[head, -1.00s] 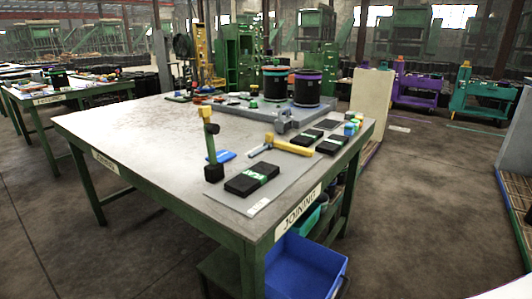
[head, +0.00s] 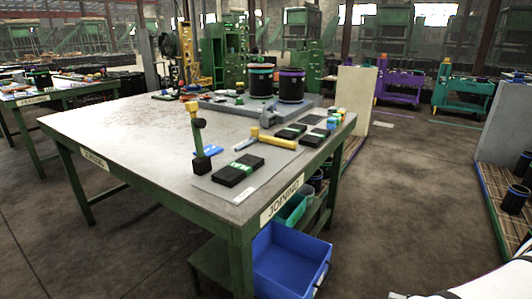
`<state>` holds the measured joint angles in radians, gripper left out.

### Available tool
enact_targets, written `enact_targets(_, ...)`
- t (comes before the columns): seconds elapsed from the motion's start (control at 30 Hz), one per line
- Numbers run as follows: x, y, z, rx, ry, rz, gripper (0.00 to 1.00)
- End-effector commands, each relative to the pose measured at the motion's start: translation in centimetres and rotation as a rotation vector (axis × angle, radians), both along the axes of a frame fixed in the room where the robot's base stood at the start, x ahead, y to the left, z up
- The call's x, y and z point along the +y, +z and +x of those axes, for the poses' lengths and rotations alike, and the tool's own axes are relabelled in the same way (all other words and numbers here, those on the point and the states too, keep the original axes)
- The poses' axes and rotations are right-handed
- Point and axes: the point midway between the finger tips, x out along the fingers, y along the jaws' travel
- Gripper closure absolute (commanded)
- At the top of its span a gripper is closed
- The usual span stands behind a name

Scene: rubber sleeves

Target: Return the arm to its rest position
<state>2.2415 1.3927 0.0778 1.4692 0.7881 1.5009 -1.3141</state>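My gripper does not show in the head view. A white, curved part with dark bands (head: 470,283) is at the bottom right corner; it looks like part of my own arm, and no fingers show on it. The green-framed work table (head: 130,132) labelled "JOINING" stands in front, apart from this white part.
On the table are black packs (head: 238,170), a yellow-handled tool (head: 275,142), an upright stand (head: 198,135) and two dark drums (head: 291,87). A blue bin (head: 290,262) sits below. A slatted pallet (head: 497,205) is at right. The floor (head: 410,190) between is clear.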

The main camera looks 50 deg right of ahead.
Motion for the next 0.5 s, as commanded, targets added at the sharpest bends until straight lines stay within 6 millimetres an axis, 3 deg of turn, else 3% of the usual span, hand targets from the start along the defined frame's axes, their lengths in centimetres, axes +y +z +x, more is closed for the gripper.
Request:
enact_targets(0.27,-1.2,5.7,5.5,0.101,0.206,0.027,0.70)
enact_targets(0.5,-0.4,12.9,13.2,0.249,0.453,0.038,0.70)
